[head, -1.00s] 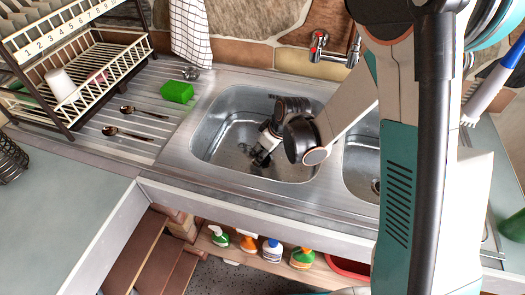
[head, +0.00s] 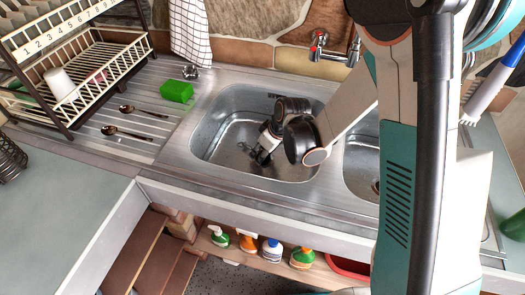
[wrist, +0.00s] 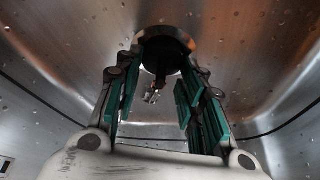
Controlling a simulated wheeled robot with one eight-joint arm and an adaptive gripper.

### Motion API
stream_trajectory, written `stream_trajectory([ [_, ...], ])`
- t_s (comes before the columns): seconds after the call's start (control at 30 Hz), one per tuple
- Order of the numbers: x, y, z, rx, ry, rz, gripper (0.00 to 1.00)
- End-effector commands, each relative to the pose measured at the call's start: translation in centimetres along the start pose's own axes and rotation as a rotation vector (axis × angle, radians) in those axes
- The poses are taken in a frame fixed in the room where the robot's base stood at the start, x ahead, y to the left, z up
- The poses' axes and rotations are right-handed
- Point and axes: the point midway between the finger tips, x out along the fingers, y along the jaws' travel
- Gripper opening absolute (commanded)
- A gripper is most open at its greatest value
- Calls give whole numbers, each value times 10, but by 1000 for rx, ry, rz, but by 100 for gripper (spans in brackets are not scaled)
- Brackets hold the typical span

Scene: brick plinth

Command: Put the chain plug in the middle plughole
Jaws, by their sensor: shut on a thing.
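My gripper (head: 260,155) is down inside the left steel basin (head: 215,125), close to its floor. In the wrist view my gripper (wrist: 168,75) has its teal-padded fingers on either side of the dark round plug (wrist: 167,42) and is shut on it at the fingertips. A small shiny metal piece (wrist: 153,94) hangs at the plug, perhaps its chain link. A plughole (head: 376,186) shows in the right basin (head: 357,165), partly behind my arm. I cannot make out a plughole under the gripper, as the fingers and plug cover that area.
A tap (head: 325,50) stands behind the basins. A green sponge (head: 177,91), a small metal object (head: 190,72) and two spoons (head: 128,122) lie on the left drainer beside a dish rack (head: 75,75). Basin walls surround my gripper closely.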

Motion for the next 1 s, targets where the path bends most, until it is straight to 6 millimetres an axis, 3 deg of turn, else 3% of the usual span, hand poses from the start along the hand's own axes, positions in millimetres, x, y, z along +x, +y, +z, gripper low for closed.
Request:
stream_trajectory([
  [0.17, 2, 0, 1, 0, 0, 0, 13],
  [0.2, 2, 0, 1, 0, 0, 0, 41],
  [0.3, 2, 0, 1, 0, 0, 0, 60],
  [0.73, -2, 0, 1, 0, 0, 0, 60],
  [1.0, -35, 0, 1, 2, 0, 0, 60],
])
